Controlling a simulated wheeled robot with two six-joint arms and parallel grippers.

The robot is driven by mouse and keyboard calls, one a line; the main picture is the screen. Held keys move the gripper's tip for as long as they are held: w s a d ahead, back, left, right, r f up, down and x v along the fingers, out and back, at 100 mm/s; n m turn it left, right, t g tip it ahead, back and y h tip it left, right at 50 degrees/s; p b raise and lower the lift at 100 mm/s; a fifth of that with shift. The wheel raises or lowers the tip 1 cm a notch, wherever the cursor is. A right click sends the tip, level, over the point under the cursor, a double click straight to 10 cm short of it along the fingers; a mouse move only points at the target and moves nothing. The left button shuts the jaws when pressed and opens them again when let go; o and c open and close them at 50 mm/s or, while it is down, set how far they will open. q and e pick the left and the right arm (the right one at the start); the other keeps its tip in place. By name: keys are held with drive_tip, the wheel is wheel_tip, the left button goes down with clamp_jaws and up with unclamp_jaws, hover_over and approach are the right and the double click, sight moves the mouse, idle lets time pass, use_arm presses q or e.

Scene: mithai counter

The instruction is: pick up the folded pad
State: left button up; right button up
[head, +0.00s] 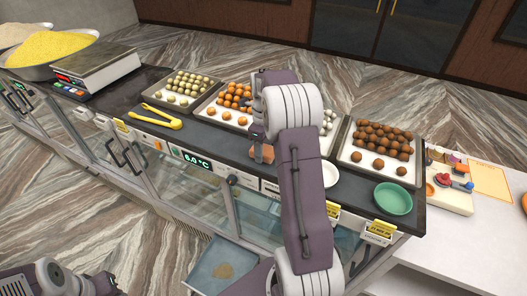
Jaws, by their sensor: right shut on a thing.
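The folded pad (263,154) is a small reddish-brown piece at the counter's front part, just under my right gripper (259,139). My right gripper is shut on it and points down. My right arm rises from the bottom of the view and hides part of the gripper and the counter behind it. I cannot tell whether the pad touches the counter. My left gripper (103,284) is low at the left corner, away from the counter, and its jaws are not clear.
Sweets fill several trays, including a tray of brown balls (345,157). Yellow tongs (160,117), a scale (97,66), a white plate (329,174) and a green bowl (393,198) stand on the counter. A blue-grey bin (207,258) is below.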

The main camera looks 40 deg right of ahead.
sight(264, 149)
drive_tip(key=shift+r, duration=0.35)
wheel_tip(264, 149, up, 3)
drive_tip(key=shift+d+r+b, duration=0.1)
drive_tip(key=shift+b, duration=0.55)
drive_tip(key=s+a+r+b, duration=0.4)
drive_tip(key=s+r, duration=0.2)
drive_tip(key=s, duration=0.4)
drive_tip(key=shift+s+a+r, duration=0.35)
drive_tip(key=shift+a+r, duration=0.05)
